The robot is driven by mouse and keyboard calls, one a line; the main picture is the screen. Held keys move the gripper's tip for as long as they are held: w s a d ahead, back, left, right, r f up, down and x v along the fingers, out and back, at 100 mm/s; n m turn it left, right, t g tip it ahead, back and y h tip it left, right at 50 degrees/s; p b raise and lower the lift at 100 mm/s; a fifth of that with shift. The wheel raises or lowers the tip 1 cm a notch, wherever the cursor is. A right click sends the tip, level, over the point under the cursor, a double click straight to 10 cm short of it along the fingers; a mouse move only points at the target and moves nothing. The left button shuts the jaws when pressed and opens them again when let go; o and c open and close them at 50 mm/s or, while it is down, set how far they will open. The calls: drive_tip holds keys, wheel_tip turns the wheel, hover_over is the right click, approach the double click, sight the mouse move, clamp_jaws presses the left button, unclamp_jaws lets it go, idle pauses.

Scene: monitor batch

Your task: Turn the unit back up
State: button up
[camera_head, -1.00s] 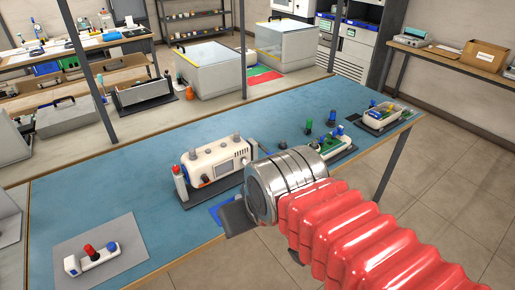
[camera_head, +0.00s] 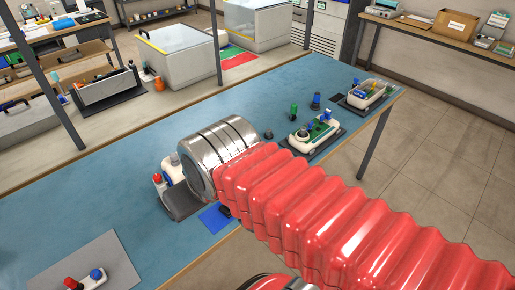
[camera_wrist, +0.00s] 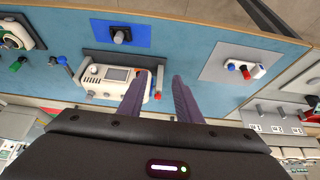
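The unit (camera_wrist: 118,91) is a white box with a small screen and a round knob on its front panel, in the left middle of the wrist view. In the head view, my metal wrist covers most of it; only its left end (camera_head: 172,168) shows. My gripper (camera_wrist: 158,78) has two dark fingers, apart with a gap between them. They reach over the unit's right end in the wrist view, by a red-capped part; I cannot tell whether they touch it.
A blue square (camera_wrist: 135,31) with a dark knob lies by the unit. A grey mat (camera_head: 62,266) holds a white piece with red and blue knobs. A white-and-green device (camera_head: 312,136) and a clear-topped box (camera_head: 366,94) stand farther right on the blue table.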

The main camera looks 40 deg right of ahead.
drive_tip(key=shift+o, duration=0.2)
drive_tip(key=shift+o, duration=0.8)
drive_tip(key=shift+s+d+f+m+g, duration=0.1)
drive_tip(key=shift+d+f+m+g, duration=0.1)
drive_tip(key=shift+f+m+g, duration=0.3)
wheel_tip(320, 180, down, 8)
drive_tip(key=m+g+y, duration=0.3)
drive_tip(key=m+y, duration=0.2)
drive_tip(key=m, duration=0.3)
drive_tip(key=w+d+f+m+t+y, duration=0.2)
drive_tip(key=w+d+m+t+y, duration=0.25)
drive_tip(key=m, duration=0.55)
drive_tip(key=s+d+f+m+t+h, duration=0.1)
drive_tip(key=d+f+m+t+h, duration=0.1)
drive_tip(key=d+m, duration=0.4)
drive_tip(key=d+f+m+t+h, duration=0.2)
drive_tip(key=d+m+t+h, duration=0.2)
drive_tip(key=d, duration=0.7)
drive_tip(key=s+d+f+m+t+h, duration=0.1)
drive_tip(key=d+f+m+t+h, duration=0.1)
drive_tip(key=d+m+t, duration=0.4)
drive_tip(key=shift+s+d+m+h, duration=0.2)
drive_tip(key=shift+d+m+h, duration=0.1)
drive_tip(key=shift+d+m, duration=0.65)
drive_tip(key=shift+s+d+m+h, duration=0.15)
drive_tip(key=shift+d+m+h, duration=0.1)
drive_tip(key=shift+d+m, duration=0.7)
